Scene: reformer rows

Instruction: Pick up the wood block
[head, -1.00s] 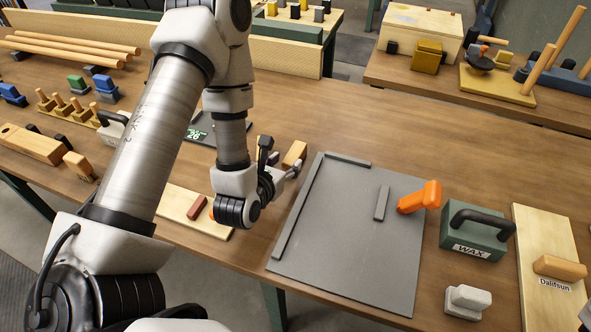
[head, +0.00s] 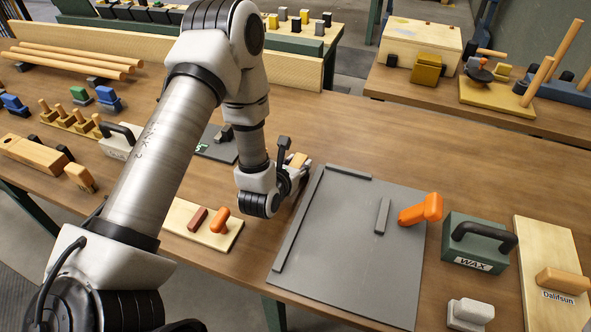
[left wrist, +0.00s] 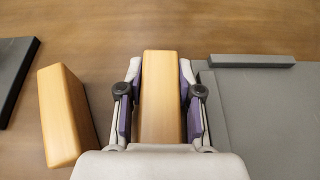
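A light wood block (left wrist: 161,95) stands between the fingers of my left gripper (left wrist: 160,92) in the left wrist view. The fingers are on both sides of it, with narrow gaps seeming to show between pads and block. In the head view my left gripper (head: 294,172) is low over the table beside the grey board, and the block's top (head: 298,160) shows at the fingers. A second wood block (left wrist: 66,115) stands just left of the gripper in the left wrist view. My right gripper is not in view.
The grey board (head: 350,240) with raised strips and an orange handle (head: 421,210) lies right of the gripper. A green WAX block (head: 478,243) stands farther right. A pale board (head: 190,232) with small pieces lies front left. Bare table lies behind the grey board.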

